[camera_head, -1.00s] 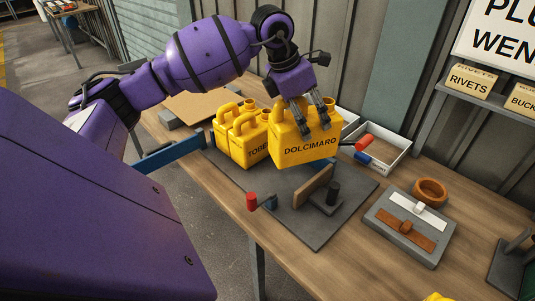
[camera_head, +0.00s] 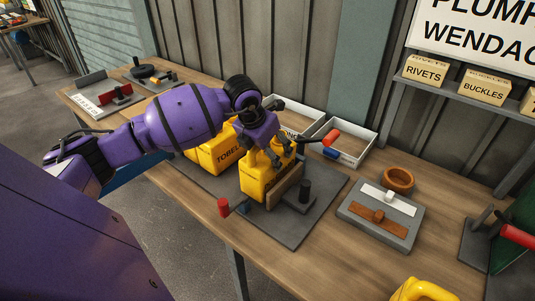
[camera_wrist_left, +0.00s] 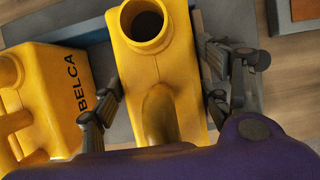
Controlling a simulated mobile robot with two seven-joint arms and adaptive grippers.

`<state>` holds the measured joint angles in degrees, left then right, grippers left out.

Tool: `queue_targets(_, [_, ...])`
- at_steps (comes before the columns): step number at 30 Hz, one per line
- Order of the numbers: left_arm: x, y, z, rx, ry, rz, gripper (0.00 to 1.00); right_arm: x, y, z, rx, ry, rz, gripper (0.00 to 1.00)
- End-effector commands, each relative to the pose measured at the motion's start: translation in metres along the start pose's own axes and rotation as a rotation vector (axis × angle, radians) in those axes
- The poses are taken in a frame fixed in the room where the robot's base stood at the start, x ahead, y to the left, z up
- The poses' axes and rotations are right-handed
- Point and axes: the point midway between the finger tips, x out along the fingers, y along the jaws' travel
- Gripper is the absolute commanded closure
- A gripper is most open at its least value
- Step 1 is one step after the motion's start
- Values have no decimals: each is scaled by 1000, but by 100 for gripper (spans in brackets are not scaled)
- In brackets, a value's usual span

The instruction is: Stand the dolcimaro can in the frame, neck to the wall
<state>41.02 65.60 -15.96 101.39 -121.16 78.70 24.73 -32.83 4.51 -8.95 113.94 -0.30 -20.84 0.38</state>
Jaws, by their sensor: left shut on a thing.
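The yellow dolcimaro can (camera_head: 257,184) stands low over the grey mat, on the far-left side of an upright brown board (camera_head: 291,185). Its lettering is mostly hidden, and I cannot tell whether its base touches the mat. My left gripper (camera_head: 277,157) is above the can, shut on its top part. In the left wrist view the can (camera_wrist_left: 180,75) sits between the fingers, its open round neck at the top of the picture and its handle below. My right gripper is out of view.
White trays (camera_head: 352,153) lie behind.

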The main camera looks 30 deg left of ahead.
Motion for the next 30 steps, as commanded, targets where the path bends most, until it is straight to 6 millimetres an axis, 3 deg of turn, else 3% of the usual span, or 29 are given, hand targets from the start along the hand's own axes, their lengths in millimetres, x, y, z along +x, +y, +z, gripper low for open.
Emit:
queue_targets(13, [14, 0, -6, 1, 0, 1, 74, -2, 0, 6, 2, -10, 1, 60])
queue_targets(14, [13, 0, -6, 1, 0, 0, 26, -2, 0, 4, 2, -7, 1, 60])
queue_targets(17, [12, 0, -5, 0, 0, 0, 13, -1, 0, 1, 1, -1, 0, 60])
queue_targets(30, [6, 0, -3, 1, -2, 1, 12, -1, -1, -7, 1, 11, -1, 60])
